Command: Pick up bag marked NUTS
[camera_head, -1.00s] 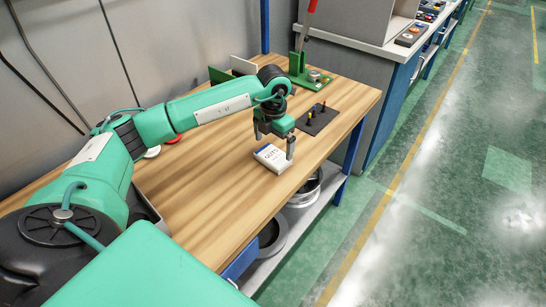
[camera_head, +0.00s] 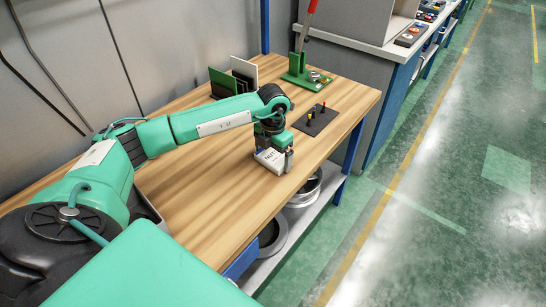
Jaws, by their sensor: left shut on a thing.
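The small white bag marked NUTS (camera_head: 269,161) is on the wooden table near its front edge, with its lettering partly visible. My left gripper (camera_head: 272,157) has come down over it, and its fingers are shut on the bag. Part of the bag is hidden behind the gripper. I cannot tell whether the bag still touches the table. My right gripper is not in view.
A dark plate with small pegs (camera_head: 315,119) lies just beyond the gripper. A green fixture with a red handle (camera_head: 303,68) and a rack of upright panels (camera_head: 238,77) stand farther back. The table's near middle (camera_head: 215,205) is clear.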

